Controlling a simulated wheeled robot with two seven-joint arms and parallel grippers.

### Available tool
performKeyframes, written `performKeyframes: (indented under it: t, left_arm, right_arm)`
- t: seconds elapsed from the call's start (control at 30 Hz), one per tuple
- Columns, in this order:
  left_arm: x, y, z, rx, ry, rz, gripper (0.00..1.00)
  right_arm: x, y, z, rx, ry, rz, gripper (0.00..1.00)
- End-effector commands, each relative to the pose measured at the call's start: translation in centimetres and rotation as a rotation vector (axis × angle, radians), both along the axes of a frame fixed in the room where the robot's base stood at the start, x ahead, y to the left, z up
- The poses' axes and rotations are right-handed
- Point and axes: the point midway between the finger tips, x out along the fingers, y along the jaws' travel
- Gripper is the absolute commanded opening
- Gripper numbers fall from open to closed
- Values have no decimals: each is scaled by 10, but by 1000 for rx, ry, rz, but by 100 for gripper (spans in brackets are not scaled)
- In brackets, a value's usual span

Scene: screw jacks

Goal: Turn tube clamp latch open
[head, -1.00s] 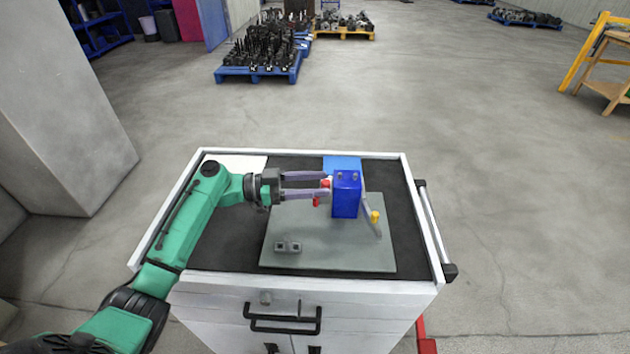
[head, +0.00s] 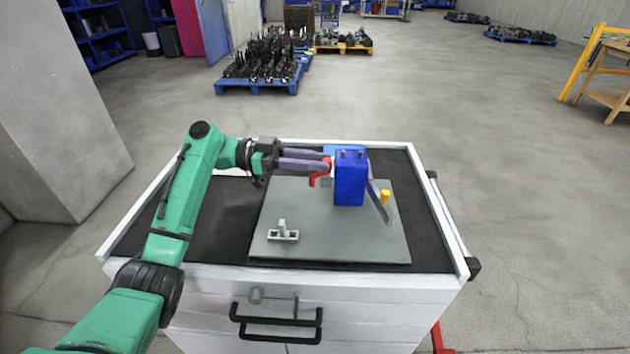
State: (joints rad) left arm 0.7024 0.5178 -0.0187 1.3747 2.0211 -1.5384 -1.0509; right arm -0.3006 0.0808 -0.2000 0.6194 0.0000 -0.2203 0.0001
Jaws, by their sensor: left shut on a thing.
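A blue block (head: 350,180) stands upright on a grey plate (head: 330,238) on top of the cart. A red latch (head: 314,181) shows at the block's left side and hangs down a little, partly hidden by my fingers. My left gripper (head: 327,165) reaches in from the left with its purple-grey fingers close together, shut on the red latch beside the block. A slanted grey bar (head: 379,204) with a yellow tip (head: 385,197) is on the block's right side. My right gripper is out of the picture.
A small grey bracket (head: 283,234) sits at the front left of the plate. The cart (head: 330,300) has a raised white rim and black handles. A blue pallet (head: 257,86) with dark parts is far behind. The plate's front is mostly clear.

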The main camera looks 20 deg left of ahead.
Motion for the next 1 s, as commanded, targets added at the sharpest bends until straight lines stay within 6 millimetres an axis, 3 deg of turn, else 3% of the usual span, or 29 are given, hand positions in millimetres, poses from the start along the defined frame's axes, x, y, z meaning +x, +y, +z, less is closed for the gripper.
performKeyframes:
  t: [0.3,0.33,0.4,0.77,0.87,1.0]
  left_arm:
    - [0,0,2,1,0,-5,0]
    - [0,0,2,1,0,-5,34]
    - [0,0,2,1,0,-5,56]
    - [0,3,0,2,1,-5,56]
    - [-1,14,-1,2,0,-4,56]
    - [-4,43,-3,2,1,-2,56]
  right_arm:
    - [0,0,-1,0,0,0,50]
    - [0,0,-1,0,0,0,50]
    - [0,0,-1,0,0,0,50]
    - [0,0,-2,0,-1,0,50]
    - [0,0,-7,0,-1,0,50]
    - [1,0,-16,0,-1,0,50]
